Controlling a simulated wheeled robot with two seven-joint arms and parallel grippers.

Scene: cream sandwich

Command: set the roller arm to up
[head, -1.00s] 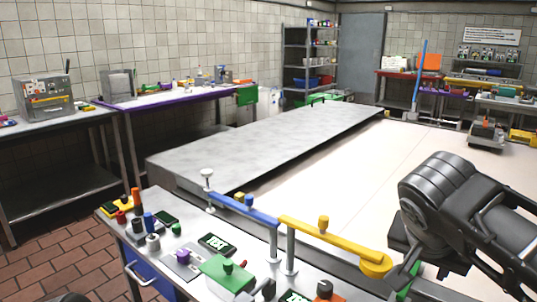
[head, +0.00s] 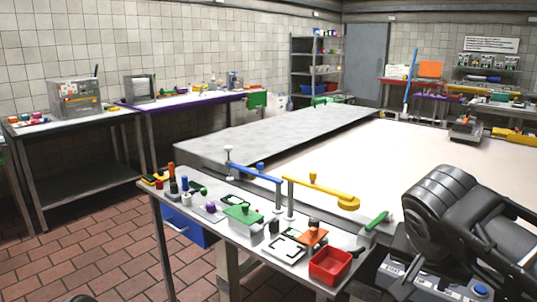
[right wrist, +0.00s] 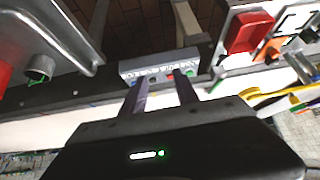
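A blue arm (head: 255,172) and a yellow arm (head: 322,192) lie roughly level on upright posts at the worktable's far edge. A green lever (head: 376,221) sits right of them on a grey mount. No label shows which of these is the roller arm. My right arm comes in from the right in the head view, and its fingertips are hidden there. In the right wrist view my right gripper (right wrist: 163,88) has its two fingers apart with nothing between them. A grey control box (right wrist: 160,72) with coloured buttons shows just beyond the fingertips. My left gripper is not in view.
The small worktable (head: 232,247) holds a red bin (head: 330,266), a green block (head: 243,215), an orange piece (head: 312,235) and several small parts. A long grey slab (head: 280,135) and a pale conveyor surface (head: 400,160) lie behind. Tiled floor is clear at left.

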